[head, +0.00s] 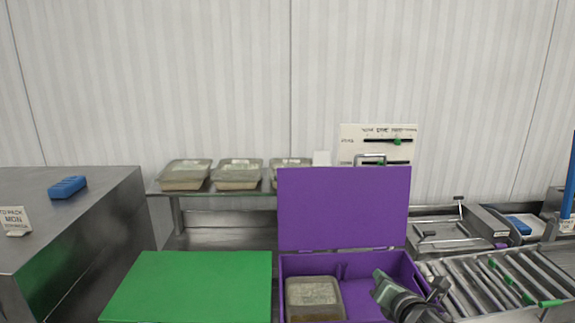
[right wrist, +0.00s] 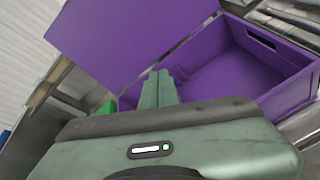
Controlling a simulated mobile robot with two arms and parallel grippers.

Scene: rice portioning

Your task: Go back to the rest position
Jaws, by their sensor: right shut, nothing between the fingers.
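My right gripper (head: 384,284) shows at the lower right of the head view, over the right part of an open purple box (head: 345,262). In the right wrist view the gripper fingers (right wrist: 158,80) are together with nothing between them, and the purple box (right wrist: 283,95) lies beyond them. The lid (head: 343,207) of the box stands upright at its back. A lidded rice container (head: 314,298) sits in the left part of the box. My left gripper is not in the head view.
A green surface (head: 190,285) lies left of the box. Several rice containers (head: 238,172) stand on a metal shelf (head: 220,191) behind. A steel counter (head: 95,190) with a blue block (head: 67,187) is at left. A roller conveyor (head: 490,285) is at right.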

